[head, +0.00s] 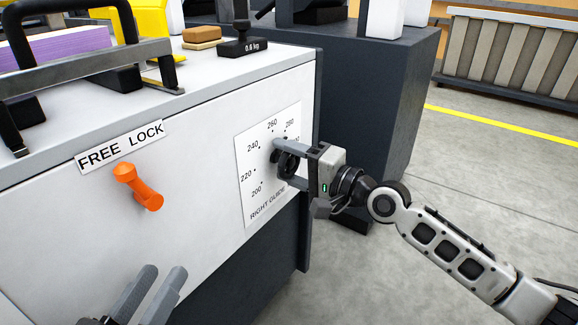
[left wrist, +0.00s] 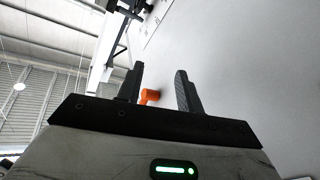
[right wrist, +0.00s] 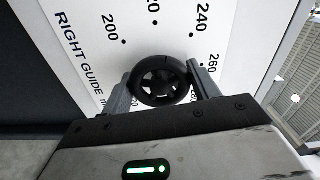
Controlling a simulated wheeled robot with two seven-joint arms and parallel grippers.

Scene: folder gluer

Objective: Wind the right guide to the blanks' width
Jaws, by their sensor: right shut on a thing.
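The right guide dial plate (head: 256,180) is white, marked RIGHT GUIDE with numbers from 200 up past 260, on the machine's front panel. Its black handwheel (head: 288,165) is between the fingers of my right gripper (head: 283,166), which is shut on it. In the right wrist view the handwheel (right wrist: 160,80) sits between both fingers (right wrist: 160,90). The wheel's pointer and exact reading are hidden. The orange lock lever (head: 138,187) hangs tilted below the FREE LOCK label (head: 121,146). My left gripper (head: 150,285) is open and empty below the lever; the lever also shows in the left wrist view (left wrist: 149,96).
A dark cabinet (head: 375,90) stands behind. The floor at the right is clear.

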